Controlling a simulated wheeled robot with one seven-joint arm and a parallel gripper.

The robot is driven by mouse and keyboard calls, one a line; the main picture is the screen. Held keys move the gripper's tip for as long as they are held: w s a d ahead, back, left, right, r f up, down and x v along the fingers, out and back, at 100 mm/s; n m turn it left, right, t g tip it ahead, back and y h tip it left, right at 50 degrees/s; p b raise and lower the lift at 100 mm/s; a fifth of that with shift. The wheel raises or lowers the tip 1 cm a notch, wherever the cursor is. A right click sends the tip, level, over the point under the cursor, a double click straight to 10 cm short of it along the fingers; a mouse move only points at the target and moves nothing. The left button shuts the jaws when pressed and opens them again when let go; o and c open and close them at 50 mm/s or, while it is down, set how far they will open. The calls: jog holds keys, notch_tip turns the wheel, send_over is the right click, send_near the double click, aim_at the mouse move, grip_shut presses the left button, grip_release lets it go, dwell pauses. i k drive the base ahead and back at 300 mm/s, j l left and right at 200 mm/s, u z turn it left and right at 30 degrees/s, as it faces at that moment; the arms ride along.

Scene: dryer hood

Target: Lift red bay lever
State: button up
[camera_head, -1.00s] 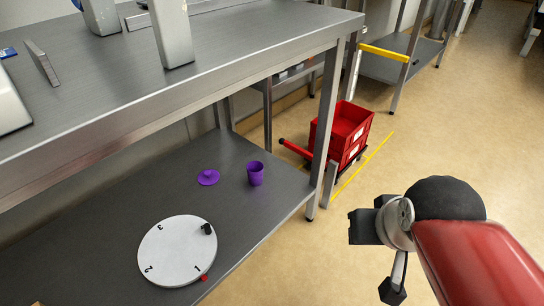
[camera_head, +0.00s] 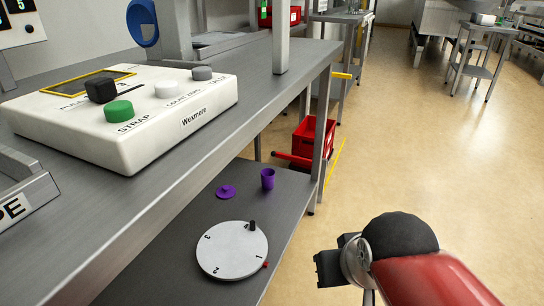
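The red bay lever (camera_head: 291,158) is a red bar at the left of the red crates, low down behind the steel bench. It lies close to level, and its right end meets a grey post beside the bench leg. My gripper (camera_head: 334,262) is at the lower right, over the floor, well apart from the lever and nearer to me. Its dark end points left. Its fingers are partly hidden and I cannot tell whether they are open. Nothing shows held in it.
Stacked red crates (camera_head: 314,136) stand right of the lever. The steel bench (camera_head: 215,121) carries a white control box (camera_head: 125,115). Its lower shelf holds a round numbered dial (camera_head: 232,250), a purple cup (camera_head: 268,179) and a purple lid (camera_head: 226,192). A yellow bar (camera_head: 341,75) sticks out farther back. Floor at right is open.

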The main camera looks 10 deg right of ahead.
aim_at(284, 156)
jog(key=i+l, duration=0.4)
jog(key=i, duration=0.15)
jog(key=i+l, duration=0.45)
jog(key=i, duration=0.15)
jog(key=i+l, duration=0.4)
jog(key=i, duration=0.15)
jog(key=i+l, duration=0.4)
jog(key=i, duration=0.15)
jog(key=i+l+u, duration=0.95)
jog(key=l, duration=0.3)
jog(key=u, duration=0.65)
